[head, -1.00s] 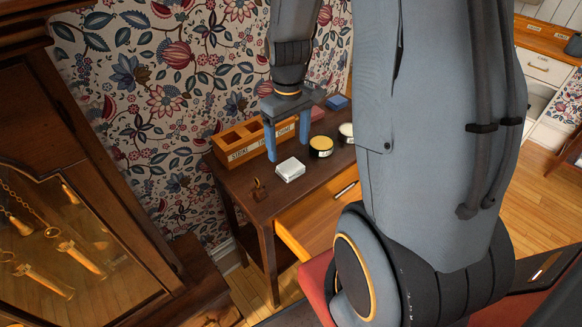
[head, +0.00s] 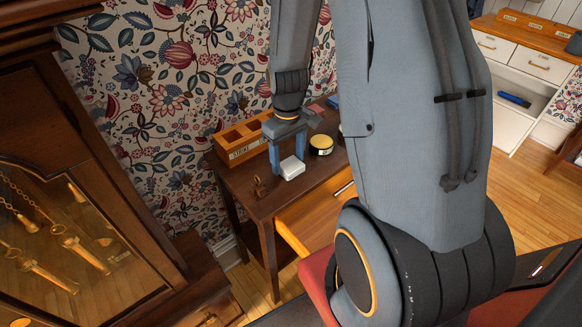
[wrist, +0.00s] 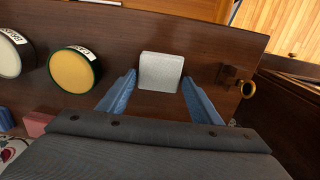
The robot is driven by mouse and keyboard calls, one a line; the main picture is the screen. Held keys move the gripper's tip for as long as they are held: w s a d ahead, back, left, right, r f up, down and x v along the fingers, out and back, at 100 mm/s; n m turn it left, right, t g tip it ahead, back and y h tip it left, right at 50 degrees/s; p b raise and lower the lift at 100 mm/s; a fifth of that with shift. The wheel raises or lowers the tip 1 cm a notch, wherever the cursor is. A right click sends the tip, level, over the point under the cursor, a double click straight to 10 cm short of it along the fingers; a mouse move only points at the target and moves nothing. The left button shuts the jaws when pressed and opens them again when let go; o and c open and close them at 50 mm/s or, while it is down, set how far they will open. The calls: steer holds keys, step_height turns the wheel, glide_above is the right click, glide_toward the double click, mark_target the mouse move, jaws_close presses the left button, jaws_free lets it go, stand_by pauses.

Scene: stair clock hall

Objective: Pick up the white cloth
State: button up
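The white cloth (head: 292,168) is a small folded, block-like pad on the dark wooden table (head: 262,205). In the wrist view the cloth (wrist: 160,71) lies just beyond and between my fingertips, with a gap on each side. My gripper (head: 287,165) has two blue fingers pointing down at the cloth; they are spread apart and empty. In the wrist view my gripper (wrist: 158,85) also shows open, with neither finger touching the cloth as far as I can see.
A round tin with a yellow top (head: 321,145) stands right of the cloth. A labelled wooden box with compartments (head: 240,142) stands behind it. A small brass-and-wood piece (head: 259,187) is near the left edge. The table's drawer (head: 310,217) is pulled open in front.

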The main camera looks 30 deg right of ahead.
mark_target(288, 163)
steer(key=c, duration=0.6)
step_height(288, 163, up, 10)
steer(key=b, duration=0.1)
stand_by(0.3)
